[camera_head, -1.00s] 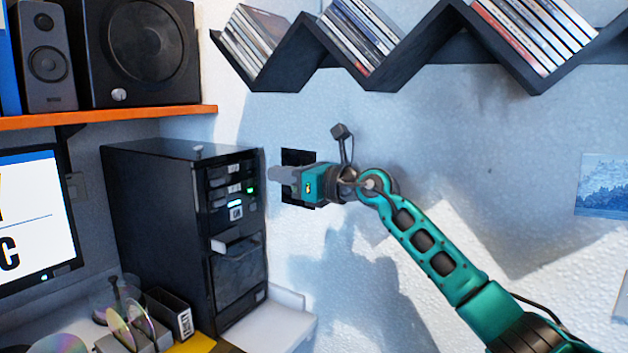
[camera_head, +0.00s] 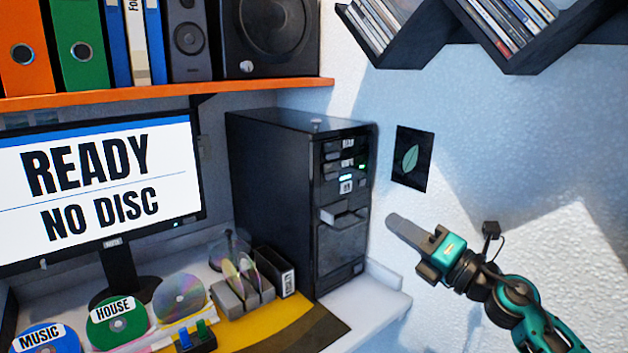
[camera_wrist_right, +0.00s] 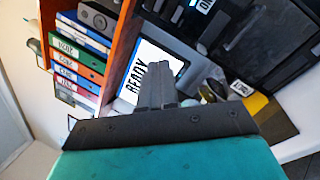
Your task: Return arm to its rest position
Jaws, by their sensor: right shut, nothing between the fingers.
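My right gripper (camera_head: 405,230) is in the head view, right of the black computer tower and in front of the white wall. Its grey fingers point left and are together, with nothing between them. The teal arm comes in from the lower right. In the right wrist view the shut fingers (camera_wrist_right: 156,88) point up the picture, with the monitor and the shelf beyond. My left gripper is not in view.
The black tower (camera_head: 270,190) has a small tray (camera_head: 340,213) sticking out. The monitor (camera_head: 95,180) reads "READY NO DISC". Zigzag shelves with cases (camera_head: 380,22) hang above; bare wall (camera_head: 480,150) lies right.

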